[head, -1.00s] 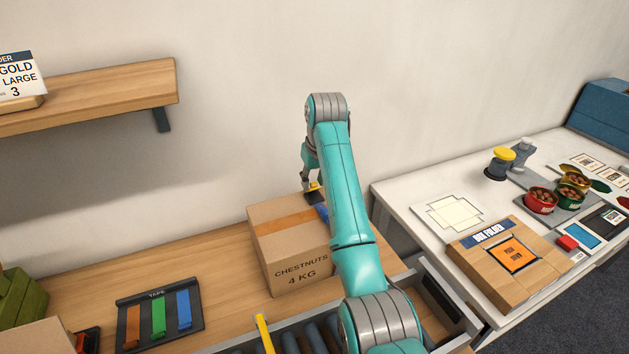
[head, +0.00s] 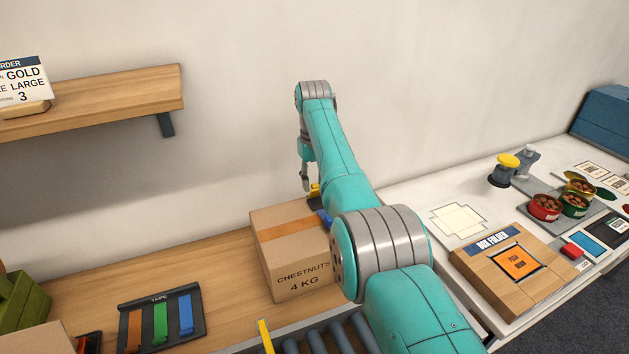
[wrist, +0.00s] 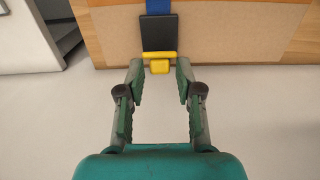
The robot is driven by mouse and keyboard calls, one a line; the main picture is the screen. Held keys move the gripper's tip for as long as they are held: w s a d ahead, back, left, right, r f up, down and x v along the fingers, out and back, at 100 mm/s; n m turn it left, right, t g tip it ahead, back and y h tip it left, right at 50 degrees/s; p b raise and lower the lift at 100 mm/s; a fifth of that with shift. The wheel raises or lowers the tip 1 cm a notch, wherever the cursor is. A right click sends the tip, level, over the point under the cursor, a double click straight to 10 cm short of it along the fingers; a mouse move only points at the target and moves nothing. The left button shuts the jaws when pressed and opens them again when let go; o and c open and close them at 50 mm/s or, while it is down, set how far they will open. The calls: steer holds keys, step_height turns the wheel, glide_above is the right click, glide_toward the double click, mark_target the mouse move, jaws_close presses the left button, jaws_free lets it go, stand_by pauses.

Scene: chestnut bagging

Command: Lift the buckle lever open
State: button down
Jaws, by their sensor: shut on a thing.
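The cardboard box (head: 283,255) marked CHESTNUTS 4 KG stands on the wooden bench. An orange tape strip and a blue strap cross its top. The dark buckle with its yellow lever (head: 315,189) is at the top of the box's far side, partly hidden by my arm. In the wrist view the yellow lever (wrist: 159,66) sits at the end of the black buckle plate (wrist: 159,33), below the blue strap (wrist: 159,6). My gripper (wrist: 160,66) has a fingertip at each end of the lever's bar and is shut on it.
A tape holder (head: 160,318) with orange, green and blue strips lies left of the box. A wooden shelf (head: 95,98) is on the wall. The white table (head: 415,200) at right holds a box folder (head: 520,268) and several open cans.

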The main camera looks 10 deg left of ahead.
stand_by(0.5)
steer(key=c, duration=1)
jaws_free()
steer(key=shift+s, duration=0.1)
steer(key=shift+c, duration=0.2)
steer(key=shift+f, duration=0.1)
steer(key=shift+s+d+t+y, duration=0.15)
steer(key=shift+d+t+y, duration=0.05)
steer(key=shift+t+y, duration=0.25)
